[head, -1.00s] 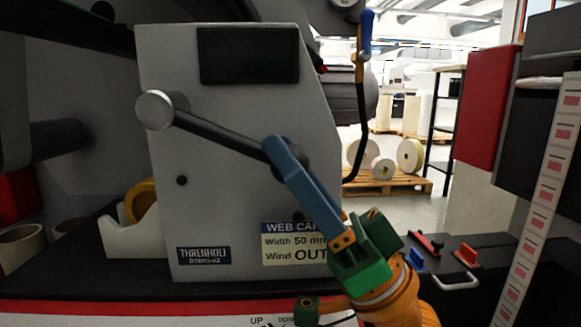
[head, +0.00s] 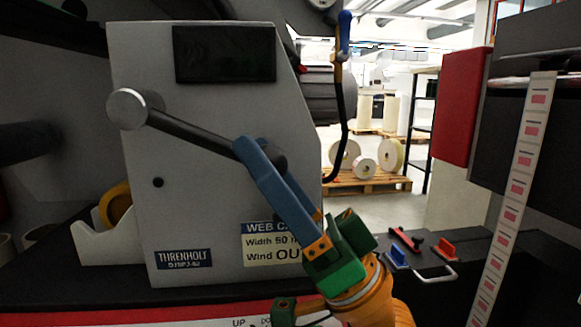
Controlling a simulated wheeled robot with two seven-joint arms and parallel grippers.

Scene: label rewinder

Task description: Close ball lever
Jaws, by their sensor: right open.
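The ball lever (head: 190,131) is on the front of a grey machine housing. A silver round knob (head: 127,109) is at its upper left end, and a black rod slopes down right to a dark rounded end (head: 271,154). My right gripper (head: 265,156) comes up from the lower right with blue fingers and a green and orange body. Its fingers are open, with the dark end showing between their tips. The near finger covers part of the rod and the dark end. I cannot tell whether the fingers touch it. My left gripper is not in view.
The housing (head: 205,215) has a dark screen (head: 224,53) above the lever. A blue-handled lever (head: 344,35) stands at the upper right. A red box (head: 462,105) and label strip (head: 514,190) are on the right. Red and blue clips (head: 397,257) lie on the dark bench.

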